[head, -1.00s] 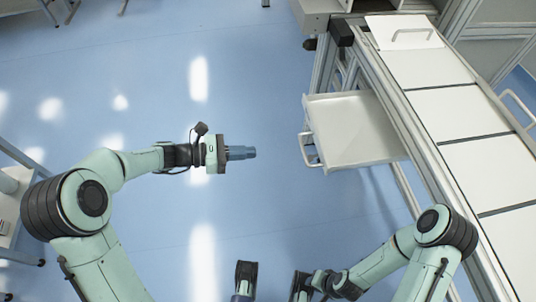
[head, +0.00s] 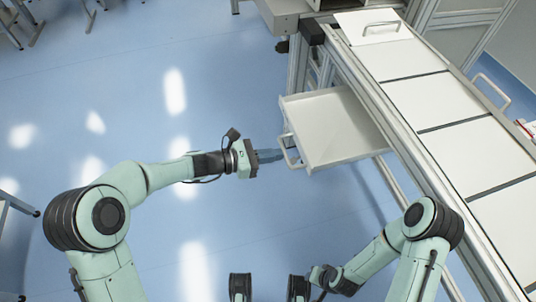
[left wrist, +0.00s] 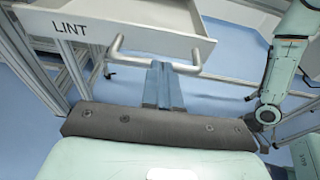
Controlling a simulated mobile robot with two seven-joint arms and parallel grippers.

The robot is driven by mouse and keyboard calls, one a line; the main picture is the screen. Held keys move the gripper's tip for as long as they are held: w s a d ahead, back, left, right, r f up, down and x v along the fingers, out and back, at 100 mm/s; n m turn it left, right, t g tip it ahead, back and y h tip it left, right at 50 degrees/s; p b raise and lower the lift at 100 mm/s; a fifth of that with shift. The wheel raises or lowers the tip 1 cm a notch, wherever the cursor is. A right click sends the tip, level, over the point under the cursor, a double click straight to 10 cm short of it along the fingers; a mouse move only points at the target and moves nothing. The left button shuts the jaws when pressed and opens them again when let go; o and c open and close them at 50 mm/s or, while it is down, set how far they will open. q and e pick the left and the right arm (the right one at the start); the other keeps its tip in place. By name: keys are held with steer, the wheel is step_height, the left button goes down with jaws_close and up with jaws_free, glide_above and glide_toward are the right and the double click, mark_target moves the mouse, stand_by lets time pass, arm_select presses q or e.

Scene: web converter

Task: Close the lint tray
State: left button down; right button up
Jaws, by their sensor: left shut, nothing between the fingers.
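The lint tray (head: 335,115) is a white, shallow, empty drawer pulled out from under the workbench, with its handle (head: 290,152) facing left. In the left wrist view its front panel (left wrist: 125,28) reads "LINT", and the bar handle (left wrist: 155,59) stands out from it. My left gripper (head: 272,156) is shut and empty, pointing right at the handle. In the left wrist view its fingertips (left wrist: 163,67) are right at the handle bar; I cannot tell whether they touch it. My right arm shows at the lower right of the head view, but its fingers cannot be made out.
A long bench (head: 445,110) with white top panels and a metal frame runs along the right, above the tray. A flat panel with a handle (head: 375,27) lies at its far end. The blue floor (head: 110,80) to the left is mostly clear.

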mark_target(349, 141)
arm_select(q)
steer(key=r+x, duration=0.1)
steer(key=x, duration=0.6)
steer(key=r+x, duration=0.2)
steer(key=x, duration=0.5)
steer(key=d+r+x, duration=0.1)
steer(key=x, duration=0.7)
steer(key=shift+r, duration=0.25)
steer(key=shift+w+d, duration=0.1)
steer(key=shift+d, duration=0.2)
steer(key=shift+d+r, duration=0.15)
arm_select(e)
steer(key=shift+w+a+r, duration=0.1)
steer(key=shift+w+a, duration=0.35)
steer(key=shift+w, duration=0.1)
arm_select(q)
steer(key=shift+d+r, duration=0.1)
